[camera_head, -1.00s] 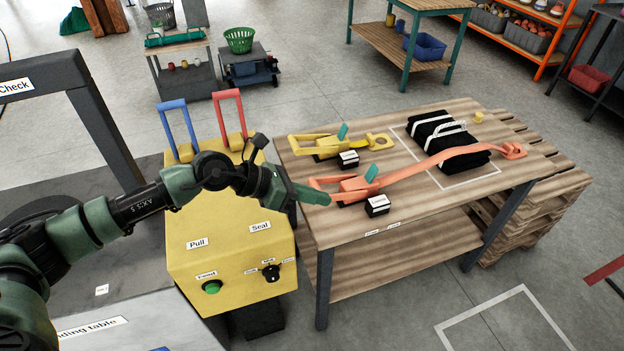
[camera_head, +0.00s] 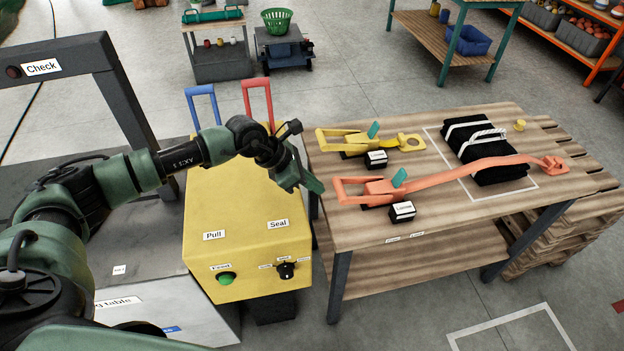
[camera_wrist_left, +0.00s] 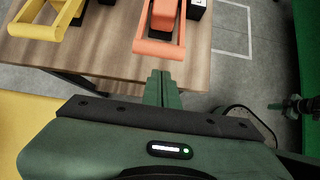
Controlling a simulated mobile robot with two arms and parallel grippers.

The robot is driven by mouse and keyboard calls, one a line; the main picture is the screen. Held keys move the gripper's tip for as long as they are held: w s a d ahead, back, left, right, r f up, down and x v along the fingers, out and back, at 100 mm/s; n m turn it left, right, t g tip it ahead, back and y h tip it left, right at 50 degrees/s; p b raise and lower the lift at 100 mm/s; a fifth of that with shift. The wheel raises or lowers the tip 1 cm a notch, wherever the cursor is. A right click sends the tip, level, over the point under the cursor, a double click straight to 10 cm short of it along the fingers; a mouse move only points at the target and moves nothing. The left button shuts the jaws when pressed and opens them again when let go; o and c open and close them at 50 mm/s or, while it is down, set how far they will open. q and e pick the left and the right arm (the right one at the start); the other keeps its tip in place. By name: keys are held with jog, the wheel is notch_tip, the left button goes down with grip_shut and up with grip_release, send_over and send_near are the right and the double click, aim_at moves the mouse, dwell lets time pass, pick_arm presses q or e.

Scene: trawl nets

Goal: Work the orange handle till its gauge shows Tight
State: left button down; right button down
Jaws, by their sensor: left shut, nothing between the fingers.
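The orange ratchet handle (camera_head: 341,190) lies low at the left end of its orange strap (camera_head: 455,174) on the wooden table (camera_head: 400,222). Its small gauge box (camera_head: 402,211) stands in front of it; the word looks like "Loose" but is too small to be sure. My left gripper (camera_head: 312,184) is shut and empty, just left of the handle and apart from it. In the left wrist view the gripper (camera_wrist_left: 163,76) points at the orange handle (camera_wrist_left: 160,48), with a gap between.
A yellow ratchet (camera_head: 345,140) with its own gauge box (camera_head: 376,159) lies behind the orange one. A black bundle (camera_head: 497,172) sits under the orange strap. A yellow machine (camera_head: 240,228) with blue and red levers stands left of the table. Floor in front is clear.

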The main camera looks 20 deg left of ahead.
pick_arm(q)
jog(key=p+x, duration=0.1)
jog(key=x, duration=0.5)
jog(key=shift+d+f, duration=0.1)
pick_arm(e)
jog(key=shift+r, duration=0.65)
pick_arm(q)
jog(key=shift+w, duration=0.1)
pick_arm(e)
jog(key=shift+r, duration=0.1)
